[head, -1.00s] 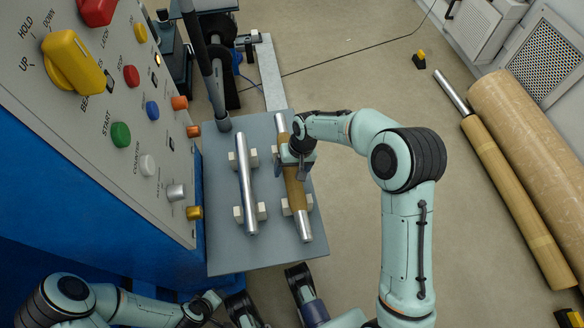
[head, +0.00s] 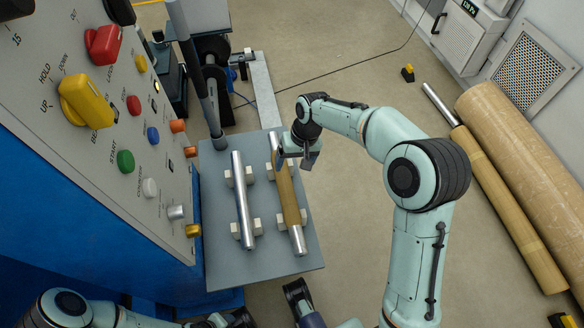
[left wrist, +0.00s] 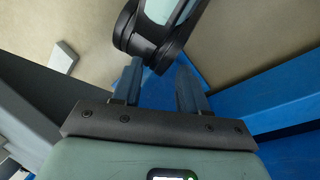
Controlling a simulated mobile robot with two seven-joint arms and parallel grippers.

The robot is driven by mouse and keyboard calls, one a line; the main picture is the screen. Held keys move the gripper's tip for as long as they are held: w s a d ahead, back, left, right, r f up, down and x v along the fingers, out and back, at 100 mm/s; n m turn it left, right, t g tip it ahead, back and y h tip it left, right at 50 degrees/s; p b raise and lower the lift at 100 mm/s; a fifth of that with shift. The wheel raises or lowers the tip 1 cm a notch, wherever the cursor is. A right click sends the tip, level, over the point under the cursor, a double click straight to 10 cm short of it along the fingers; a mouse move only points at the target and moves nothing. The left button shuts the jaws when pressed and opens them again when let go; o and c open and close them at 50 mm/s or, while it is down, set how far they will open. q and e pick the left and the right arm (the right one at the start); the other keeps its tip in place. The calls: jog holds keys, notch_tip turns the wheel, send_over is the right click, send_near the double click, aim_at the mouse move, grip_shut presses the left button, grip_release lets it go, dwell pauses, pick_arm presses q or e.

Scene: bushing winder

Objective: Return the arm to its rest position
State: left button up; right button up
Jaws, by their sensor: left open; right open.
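My right arm reaches in from the lower right of the head view. Its gripper (head: 304,160) is open and empty, just right of the upper part of the brown-wrapped rod (head: 288,198). From this angle I cannot tell the gap between them. The rod lies on white support blocks on the grey table (head: 228,272). A bare metal rod (head: 242,205) lies parallel to it on its left, on its own blocks. My left arm is low at the lower left of the head view. The left gripper (left wrist: 158,88) shows in the left wrist view, its fingers apart and nothing between them.
The control panel with a yellow selector knob (head: 86,101) and several buttons stands on the left, above a blue cabinet (head: 110,225). A dark post (head: 197,75) rises behind the table. Large brown rolls (head: 530,150) lie on the floor at right.

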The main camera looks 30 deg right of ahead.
jog(key=shift+r, duration=0.25)
dwell(0.4)
